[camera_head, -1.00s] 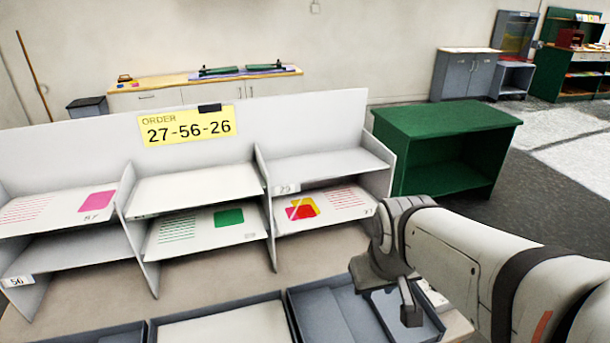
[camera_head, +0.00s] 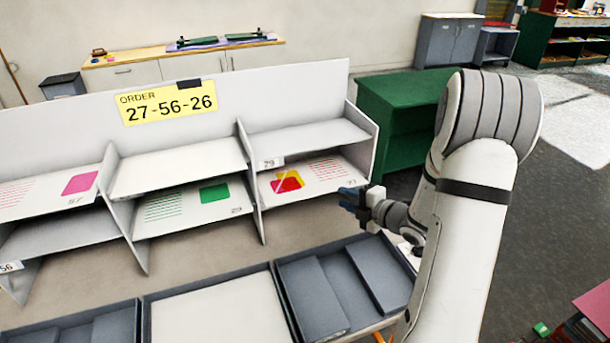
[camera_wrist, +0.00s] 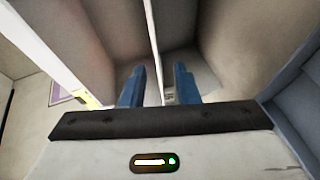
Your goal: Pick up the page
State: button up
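Pages lie on the pigeonhole shelf. A page with a red and yellow shape (camera_head: 318,177) lies in the right column, one with a green patch (camera_head: 178,209) in the middle, and one with a pink patch (camera_head: 38,192) at the left. I cannot tell which page is meant. My gripper (camera_head: 352,202) is at the right end of the rack, just right of the red and yellow page. In the wrist view my gripper (camera_wrist: 158,88) has its two blue fingers apart. A thin pale edge shows between them; I cannot tell what it belongs to or whether it touches them.
A yellow sign (camera_head: 168,103) reads ORDER 27-56-26. White dividers (camera_head: 251,172) separate the columns. Grey trays (camera_head: 312,295) and a white board (camera_head: 220,312) lie in front. A green cabinet (camera_head: 392,95) stands behind at the right.

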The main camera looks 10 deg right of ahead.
aim_at(323, 193)
jog(key=w+a, duration=0.1)
jog(key=a, duration=0.1)
jog(key=w+a+n+y+p, duration=0.1)
jog(key=w, duration=0.1)
jog(key=w+a+f+y+p, duration=0.1)
jog(key=a, duration=0.1)
jog(key=shift+w+a+f+n, duration=0.1)
jog(key=shift+w+a+n, duration=0.1)
jog(key=shift+a+n, duration=0.2)
jog(key=shift+c, duration=0.5)
grip_shut()
